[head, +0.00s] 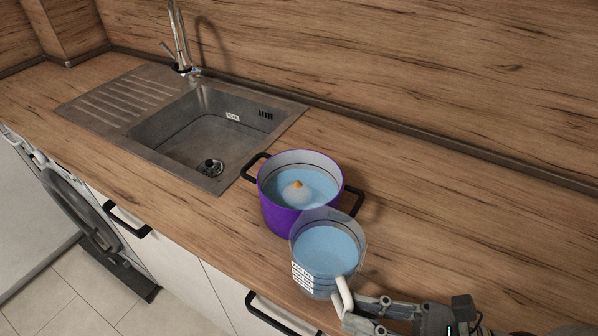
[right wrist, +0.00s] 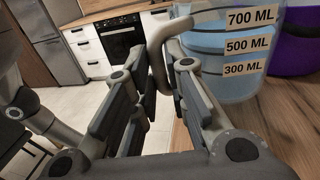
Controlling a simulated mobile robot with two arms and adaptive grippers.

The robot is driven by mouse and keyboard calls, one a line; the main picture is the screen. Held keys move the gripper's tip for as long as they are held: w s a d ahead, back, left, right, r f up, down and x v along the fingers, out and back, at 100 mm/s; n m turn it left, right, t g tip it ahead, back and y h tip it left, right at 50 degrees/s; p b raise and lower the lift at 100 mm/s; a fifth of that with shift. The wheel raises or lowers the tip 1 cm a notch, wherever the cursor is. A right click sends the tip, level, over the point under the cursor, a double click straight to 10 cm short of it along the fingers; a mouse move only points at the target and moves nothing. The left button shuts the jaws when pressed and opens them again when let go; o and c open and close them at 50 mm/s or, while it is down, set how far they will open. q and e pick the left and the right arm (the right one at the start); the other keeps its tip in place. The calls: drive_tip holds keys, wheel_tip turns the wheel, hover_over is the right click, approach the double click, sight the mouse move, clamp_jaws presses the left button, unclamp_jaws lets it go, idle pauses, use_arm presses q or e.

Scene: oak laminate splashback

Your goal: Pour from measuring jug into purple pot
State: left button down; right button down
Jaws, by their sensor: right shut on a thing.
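The purple pot (head: 273,211) stands on the counter right of the sink, with black side handles. It holds blue liquid and a pale rounded thing with an orange spot. The clear measuring jug (head: 326,262) holds blue liquid and is about upright, in front of the pot. Its rim overlaps the pot's near side in the head view. The right wrist view shows the jug's volume labels (right wrist: 246,46) and part of the pot (right wrist: 292,50). My right gripper (head: 350,312) is shut on the jug's white handle (right wrist: 157,50). My left gripper is out of view.
A steel sink (head: 150,138) with a drainboard and tap (head: 180,45) lies left of the pot. The wooden counter (head: 450,215) right of the pot is clear. The wooden splashback (head: 400,70) runs behind. Cupboard handles (head: 128,219) stick out below the front edge.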

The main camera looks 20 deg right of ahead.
drive_tip(key=w+r+m+g+h+p, duration=0.1)
drive_tip(key=w+r+m+p, duration=0.1)
drive_tip(key=r+p, duration=0.5)
drive_tip(key=w+r+m+g+h+p, duration=0.1)
drive_tip(key=r+p, duration=0.6)
drive_tip(key=p, duration=0.8)
drive_tip(key=shift+w+m, duration=0.8)
drive_tip(key=shift+w, duration=0.15)
drive_tip(key=shift+r, duration=0.15)
drive_tip(key=shift+w+r+g+h+p, duration=0.35)
drive_tip(key=shift+w+r+p, duration=0.25)
drive_tip(key=shift+p, duration=0.2)
drive_tip(key=shift+w+r+m, duration=0.15)
drive_tip(key=shift+w+m, duration=0.1)
drive_tip(key=shift+m, duration=0.05)
drive_tip(key=shift+w+r+g+p, duration=0.2)
drive_tip(key=shift+r+g+p, duration=0.1)
drive_tip(key=shift+p, duration=0.1)
drive_tip(key=shift+w, duration=0.2)
